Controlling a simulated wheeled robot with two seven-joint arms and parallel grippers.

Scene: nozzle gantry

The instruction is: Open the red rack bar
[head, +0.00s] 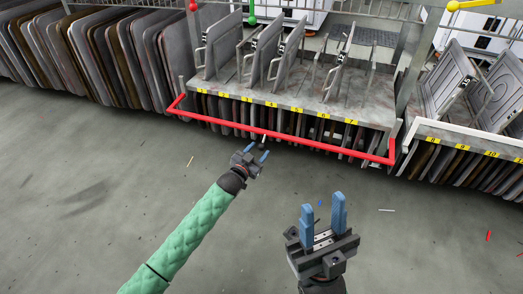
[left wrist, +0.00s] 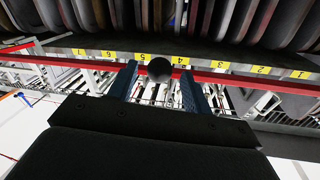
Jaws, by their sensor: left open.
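The red rack bar (head: 340,150) runs across the front of the middle rack in the head view, below the yellow number labels. Its short ends turn back toward the rack at both sides. My left gripper (head: 257,152) is open just in front of the bar, left of its middle. In the left wrist view the bar (left wrist: 230,78) crosses beyond the fingertips, and a dark round knob (left wrist: 160,68) shows between the open fingers. I cannot tell if they touch it. My right gripper (head: 323,205) is open and empty, apart from the bar, over the floor.
Grey plates (head: 90,60) stand in a row at the left. The middle rack holds upright plates (head: 212,45) above and more below. A second rack with a white bar (head: 470,136) stands at the right. The floor (head: 90,220) in front is clear except for small scraps.

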